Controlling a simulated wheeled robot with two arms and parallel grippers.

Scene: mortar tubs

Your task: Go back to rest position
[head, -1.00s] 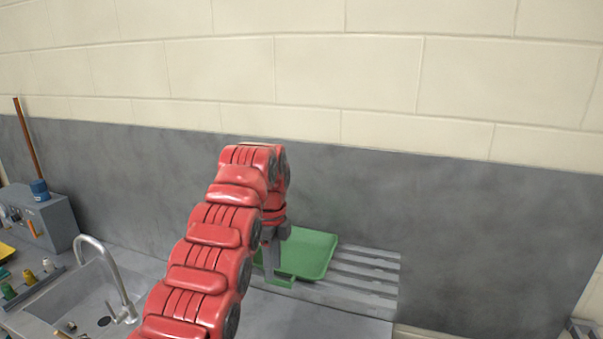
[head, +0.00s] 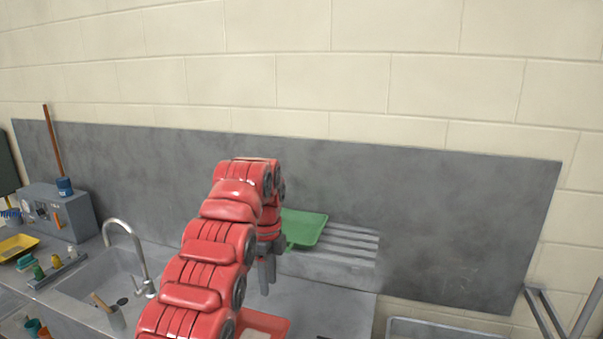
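My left arm is red and comes in from the lower left. Its grey gripper (head: 266,275) points down over the counter, in front of the rack and apart from the green tray (head: 305,228). The two fingers look close together, and this angle does not show whether there is a gap. I see nothing hanging from them. The green tray sits on the left part of the ribbed grey rack (head: 345,258) against the back panel. My arm hides the tray's left side. My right gripper is not in view.
A red tub (head: 282,325) stands below the gripper, partly behind my arm. To the left are a sink with a curved tap (head: 135,245), a grey box (head: 60,215) and a yellow tray (head: 17,246). A grey basin (head: 435,327) is at lower right.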

